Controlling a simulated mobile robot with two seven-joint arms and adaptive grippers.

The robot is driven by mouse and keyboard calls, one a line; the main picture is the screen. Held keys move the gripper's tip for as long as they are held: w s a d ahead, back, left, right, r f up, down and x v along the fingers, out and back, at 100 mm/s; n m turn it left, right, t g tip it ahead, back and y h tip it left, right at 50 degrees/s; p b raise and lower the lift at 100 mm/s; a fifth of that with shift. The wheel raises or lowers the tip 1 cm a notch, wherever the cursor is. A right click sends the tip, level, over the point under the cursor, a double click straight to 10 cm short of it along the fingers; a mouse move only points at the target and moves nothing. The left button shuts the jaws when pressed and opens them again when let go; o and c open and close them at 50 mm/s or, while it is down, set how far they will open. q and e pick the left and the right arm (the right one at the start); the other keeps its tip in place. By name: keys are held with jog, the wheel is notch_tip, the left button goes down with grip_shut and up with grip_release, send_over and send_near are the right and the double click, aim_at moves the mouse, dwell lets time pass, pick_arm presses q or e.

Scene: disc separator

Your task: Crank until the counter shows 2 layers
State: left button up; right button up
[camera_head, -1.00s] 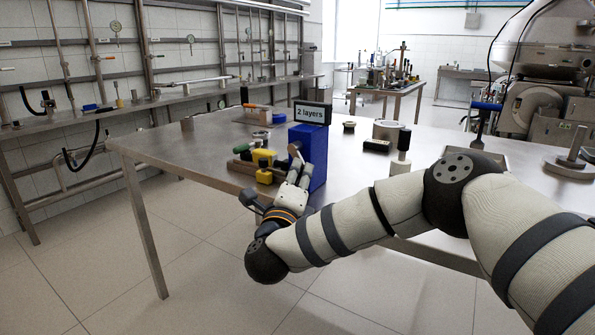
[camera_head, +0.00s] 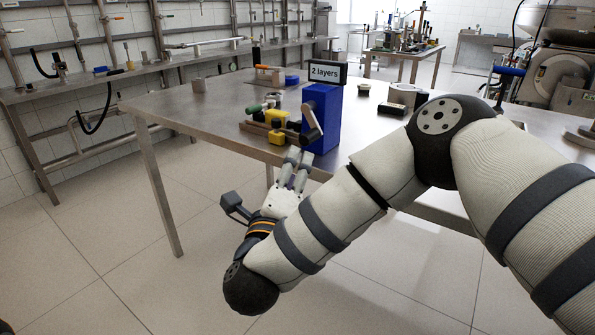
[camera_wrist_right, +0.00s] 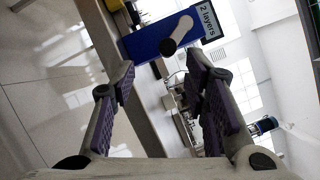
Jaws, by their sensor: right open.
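The blue separator box (camera_head: 322,117) stands upright near the front edge of the steel table. The counter sign (camera_head: 326,72) on top of it reads "2 layers"; it also shows in the right wrist view (camera_wrist_right: 208,20). The crank handle (camera_head: 311,121) sticks out from the box's left side, and its grip (camera_wrist_right: 176,36) shows in the right wrist view. My right gripper (camera_head: 297,160) is open and empty, below and in front of the crank and apart from it. In the right wrist view its fingers (camera_wrist_right: 160,85) are spread, with the crank beyond them. My left gripper is not in view.
Yellow, green and wooden-handled tools (camera_head: 270,124) lie left of the box. The steel table's (camera_head: 200,108) left part is mostly clear. A bench (camera_head: 150,78) runs along the wall.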

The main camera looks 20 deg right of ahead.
jog(key=shift+s+d+r, duration=0.15)
jog(key=shift+s, duration=0.5)
jog(key=s+d+f+n+g+y+p, duration=0.15)
jog(key=s+f+n+g+y, duration=0.3)
jog(key=s+f+n, duration=0.65)
jog(key=s+f+n+g+y+p, duration=0.2)
jog(key=s+f+n+g+y, duration=0.4)
jog(key=f, duration=1)
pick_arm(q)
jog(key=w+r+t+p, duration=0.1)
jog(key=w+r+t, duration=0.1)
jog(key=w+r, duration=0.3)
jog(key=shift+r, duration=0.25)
pick_arm(e)
jog(key=s+d+n+g, duration=0.2)
jog(key=s+n+g, duration=0.1)
jog(key=s, duration=0.7)
jog(key=s+d+f+n+g, duration=0.1)
jog(key=s+n+g, duration=0.2)
jog(key=s, duration=0.8)
jog(key=s+d+f+n+g, duration=0.1)
jog(key=s+n, duration=0.4)
jog(key=s, duration=0.6)
jog(key=shift+d+g+h, duration=0.35)
jog(key=shift+d+g, duration=0.5)
jog(key=shift+g, duration=0.2)
